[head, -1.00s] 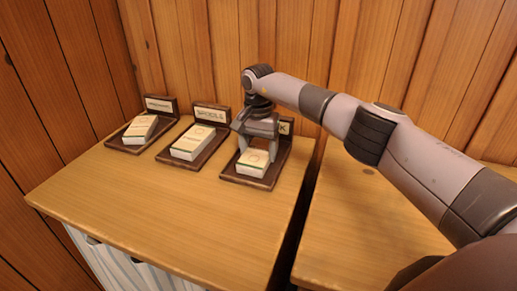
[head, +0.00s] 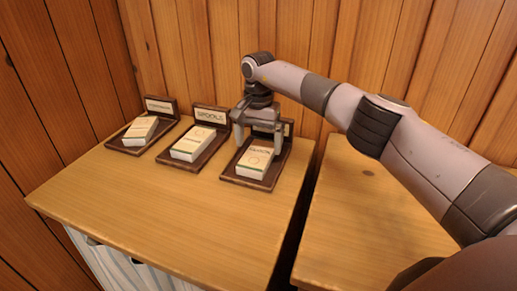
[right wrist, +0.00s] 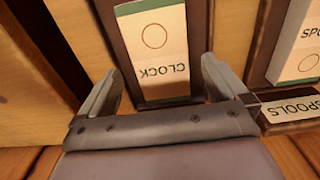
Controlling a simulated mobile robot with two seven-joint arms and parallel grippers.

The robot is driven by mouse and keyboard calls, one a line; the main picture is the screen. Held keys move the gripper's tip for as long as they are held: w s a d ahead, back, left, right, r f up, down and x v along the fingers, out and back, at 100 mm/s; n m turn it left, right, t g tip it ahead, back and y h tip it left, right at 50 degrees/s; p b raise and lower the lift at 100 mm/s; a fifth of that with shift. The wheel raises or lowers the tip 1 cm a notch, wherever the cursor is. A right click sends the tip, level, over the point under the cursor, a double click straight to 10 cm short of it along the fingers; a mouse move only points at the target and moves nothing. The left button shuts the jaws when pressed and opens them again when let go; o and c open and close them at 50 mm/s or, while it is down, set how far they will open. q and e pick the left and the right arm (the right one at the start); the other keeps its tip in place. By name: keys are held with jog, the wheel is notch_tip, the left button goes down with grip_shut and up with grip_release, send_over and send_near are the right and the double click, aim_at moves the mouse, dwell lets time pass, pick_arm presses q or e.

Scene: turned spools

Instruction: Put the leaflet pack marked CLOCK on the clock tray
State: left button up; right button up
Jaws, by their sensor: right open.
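The leaflet pack marked CLOCK (head: 255,160) lies flat on the dark wooden clock tray (head: 243,182) at the right of the row. In the right wrist view the pack (right wrist: 155,45) shows the word CLOCK upside down, a circle and green end bands, and the tray's edge (right wrist: 115,40) shows beside it. My right gripper (head: 258,140) is open above the back end of the pack. In the right wrist view its fingers (right wrist: 158,85) stand apart on either side of the pack's near end, with nothing between them gripped. The tray's label is mostly hidden behind the gripper. My left gripper is not in view.
The spools tray (head: 165,158) with its own pack (head: 193,144) stands just left. A further tray (head: 115,145) with a pack (head: 140,130) stands at the far left. The table front (head: 170,225) is clear. A gap separates a second table (head: 365,225) at right.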

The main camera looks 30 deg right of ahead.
aim_at(258, 153)
notch_tip(258, 153, up, 9)
jog(key=shift+p, duration=0.3)
dwell(0.5)
